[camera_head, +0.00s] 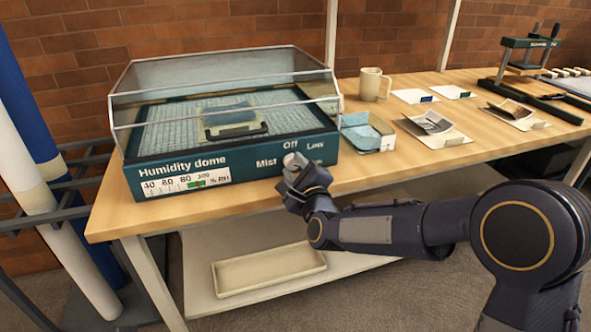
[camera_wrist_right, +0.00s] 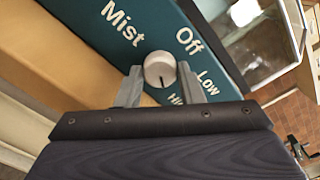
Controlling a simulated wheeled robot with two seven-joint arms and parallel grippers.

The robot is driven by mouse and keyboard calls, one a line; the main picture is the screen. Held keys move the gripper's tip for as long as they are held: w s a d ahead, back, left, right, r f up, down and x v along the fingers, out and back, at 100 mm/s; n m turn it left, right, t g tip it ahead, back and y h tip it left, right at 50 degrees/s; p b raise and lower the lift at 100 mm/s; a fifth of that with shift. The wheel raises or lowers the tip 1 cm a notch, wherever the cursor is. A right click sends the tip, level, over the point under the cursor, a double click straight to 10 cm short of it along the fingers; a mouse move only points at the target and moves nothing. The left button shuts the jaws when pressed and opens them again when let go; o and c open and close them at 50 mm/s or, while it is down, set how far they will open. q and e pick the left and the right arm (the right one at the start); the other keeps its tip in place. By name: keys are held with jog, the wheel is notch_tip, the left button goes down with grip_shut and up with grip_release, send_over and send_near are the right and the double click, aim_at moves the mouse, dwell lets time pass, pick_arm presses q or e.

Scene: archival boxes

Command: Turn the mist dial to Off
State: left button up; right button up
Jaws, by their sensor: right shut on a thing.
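The mist dial is a small pale round knob (camera_head: 294,160) on the dark green front panel of the humidity dome (camera_head: 128,178). In the right wrist view the knob (camera_wrist_right: 159,68) has a dark mark on its lower side, nearest the partly hidden "High" label and away from "Off" (camera_wrist_right: 188,41). "Low" (camera_wrist_right: 208,82) lies to its right. My right gripper (camera_head: 291,178) is at the panel, with its fingers on either side of the knob; it is shut on the knob in the right wrist view (camera_wrist_right: 158,80). My left gripper is not in view.
The dome's clear cover (camera_head: 225,70) is closed over a grey grid. To the right on the wooden table (camera_head: 375,178) are a blue-lined tray (camera_head: 367,133), a mug (camera_head: 374,84), papers (camera_head: 437,129) and a press (camera_head: 525,60). Rolls (camera_head: 30,130) stand at the left.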

jog(key=shift+f+n+b, duration=0.15)
jog(key=shift+n+b, duration=0.8)
jog(key=shift+n, duration=0.25)
jog(key=shift+n+b, duration=0.5)
jog(key=shift+n, duration=0.5)
jog(key=n+b, duration=0.1)
jog(key=n, duration=0.1)
jog(key=shift+n, duration=0.3)
jog(key=n, duration=0.2)
jog(key=shift+n, duration=0.4)
jog(key=n, duration=0.2)
jog(key=shift+n, duration=0.3)
jog(key=n, duration=0.3)
jog(key=shift+n, duration=0.3)
jog(key=n, duration=0.3)
jog(key=shift+n, duration=0.3)
jog(key=shift+n+p, duration=0.35)
jog(key=shift+n, duration=1.55)
